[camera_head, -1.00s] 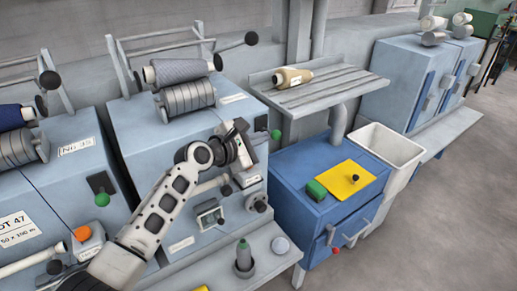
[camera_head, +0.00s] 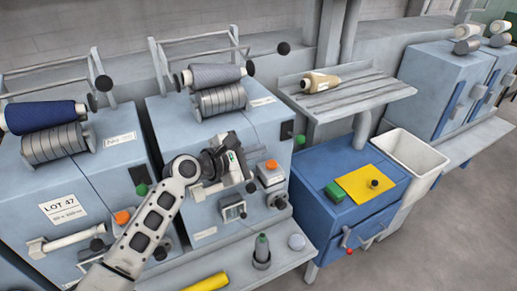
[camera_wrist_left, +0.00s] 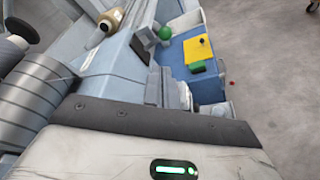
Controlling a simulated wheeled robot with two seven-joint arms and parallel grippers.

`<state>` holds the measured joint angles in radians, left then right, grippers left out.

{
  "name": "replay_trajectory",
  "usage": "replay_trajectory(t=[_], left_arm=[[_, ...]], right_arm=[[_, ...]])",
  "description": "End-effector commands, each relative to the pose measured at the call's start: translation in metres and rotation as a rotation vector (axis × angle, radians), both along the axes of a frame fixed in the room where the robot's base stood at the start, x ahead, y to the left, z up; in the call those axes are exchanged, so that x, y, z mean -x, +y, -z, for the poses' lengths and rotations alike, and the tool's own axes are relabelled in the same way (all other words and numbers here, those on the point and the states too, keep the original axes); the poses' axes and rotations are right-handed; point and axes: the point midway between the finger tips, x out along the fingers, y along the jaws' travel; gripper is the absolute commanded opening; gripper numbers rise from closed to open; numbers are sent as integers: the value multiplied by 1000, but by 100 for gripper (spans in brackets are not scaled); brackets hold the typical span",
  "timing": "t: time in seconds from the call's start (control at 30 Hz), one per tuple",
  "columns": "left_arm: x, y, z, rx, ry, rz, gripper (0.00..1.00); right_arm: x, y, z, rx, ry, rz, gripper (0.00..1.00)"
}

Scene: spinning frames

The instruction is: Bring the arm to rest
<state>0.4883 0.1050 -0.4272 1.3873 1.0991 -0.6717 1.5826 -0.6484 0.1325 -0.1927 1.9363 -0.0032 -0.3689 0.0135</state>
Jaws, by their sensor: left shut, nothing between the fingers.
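My left arm rises from the bottom left of the head view. Its left gripper (camera_head: 236,166) is in front of the middle blue-grey spinning frame (camera_head: 180,130), above the front ledge. The fingers are shut with nothing between them. In the left wrist view the gripper (camera_wrist_left: 172,92) points toward the blue cabinet, and the spinning frame's roller fills the left side. I cannot tell the exact gap between gripper and machine front. My right gripper is not in view.
A blue cabinet (camera_head: 330,208) bears a yellow sheet (camera_head: 362,182) and a green block (camera_head: 335,192). A white bin (camera_head: 415,158) stands beside it. The floor at right is clear.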

Motion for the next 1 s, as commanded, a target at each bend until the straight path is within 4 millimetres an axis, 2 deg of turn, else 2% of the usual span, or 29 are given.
replay_trajectory(t=[0.27,0.37,0.43,0.57,0.6,0.7,0.8,0.9,1.0], left_arm=[[1,1,3,-8,-4,-1,0],[12,7,23,-78,-49,-6,0],[28,17,51,-190,-121,-9,0],[81,48,118,-544,-323,19,0],[101,60,137,-675,-391,44,0],[155,90,174,-1010,-554,142,0],[206,118,197,-1316,-693,283,0],[247,139,207,-1556,-804,439,0],[275,153,210,-1712,-879,565,0]], right_arm=[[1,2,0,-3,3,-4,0],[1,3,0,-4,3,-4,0],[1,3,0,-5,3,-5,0],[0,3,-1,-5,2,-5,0],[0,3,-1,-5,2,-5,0],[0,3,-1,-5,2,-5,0],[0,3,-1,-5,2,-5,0],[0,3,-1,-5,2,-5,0],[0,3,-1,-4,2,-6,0]])
